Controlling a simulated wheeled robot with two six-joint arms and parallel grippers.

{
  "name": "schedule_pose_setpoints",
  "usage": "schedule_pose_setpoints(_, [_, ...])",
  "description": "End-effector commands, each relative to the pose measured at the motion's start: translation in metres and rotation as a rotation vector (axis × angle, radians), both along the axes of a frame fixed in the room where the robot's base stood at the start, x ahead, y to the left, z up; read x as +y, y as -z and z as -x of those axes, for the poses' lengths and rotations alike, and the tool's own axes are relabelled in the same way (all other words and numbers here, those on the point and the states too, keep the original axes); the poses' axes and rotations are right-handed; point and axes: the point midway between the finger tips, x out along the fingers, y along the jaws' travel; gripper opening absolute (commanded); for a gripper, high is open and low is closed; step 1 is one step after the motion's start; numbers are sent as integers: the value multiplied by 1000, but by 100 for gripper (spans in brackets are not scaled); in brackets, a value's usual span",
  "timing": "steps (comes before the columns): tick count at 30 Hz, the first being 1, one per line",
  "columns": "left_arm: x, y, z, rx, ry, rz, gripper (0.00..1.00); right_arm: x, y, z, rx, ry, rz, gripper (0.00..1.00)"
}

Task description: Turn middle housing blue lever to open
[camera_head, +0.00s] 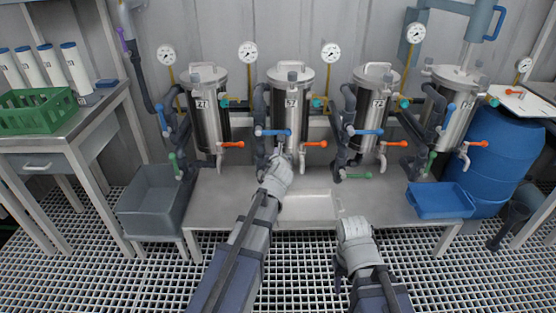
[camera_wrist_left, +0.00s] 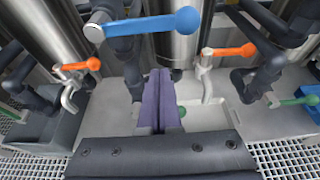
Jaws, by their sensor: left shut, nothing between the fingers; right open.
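The housing labelled 57 (camera_head: 290,96) is a steel cylinder among several in a row. Its blue lever (camera_head: 273,132) lies roughly horizontal across the dark pipework at its lower left. In the left wrist view the blue lever (camera_wrist_left: 150,25) spans the top, round knob to the right. My left gripper (camera_head: 281,150) is just below the lever in the head view. Its purple fingers (camera_wrist_left: 159,92) are pressed together, empty, with no clear contact with the lever. My right gripper (camera_head: 353,224) is open and empty, low near the bench's front edge; its fingertips are hard to make out.
Orange levers (camera_head: 314,144) sit at the outlet taps, and a green lever (camera_head: 356,176) sits low on the right. Housing 22 (camera_head: 374,92) stands beside it with its own blue lever (camera_head: 366,132). A blue tray (camera_head: 440,203) is at the bench's right end.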

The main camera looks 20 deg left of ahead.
Motion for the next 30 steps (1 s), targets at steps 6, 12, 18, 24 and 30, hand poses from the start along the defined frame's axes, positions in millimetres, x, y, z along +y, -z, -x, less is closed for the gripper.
schedule_pose_setpoints(6, [6, -12, -22, 0, 0, 0, 0, 0, -12, 0, 0, 0, -1, 50])
schedule_pose_setpoints(12, [6, -28, -21, 0, 0, 1, 0, 0, -28, 0, 1, 1, -2, 50])
schedule_pose_setpoints(18, [6, -33, -21, 0, 0, 1, 0, 1, -33, 0, 1, 1, -3, 50])
schedule_pose_setpoints(24, [6, -32, -21, 0, 0, 1, 0, 1, -32, 0, 1, 1, -3, 50])
schedule_pose_setpoints(30, [5, -32, -21, -1, 0, 2, 0, 1, -32, 0, 1, 1, -2, 50])
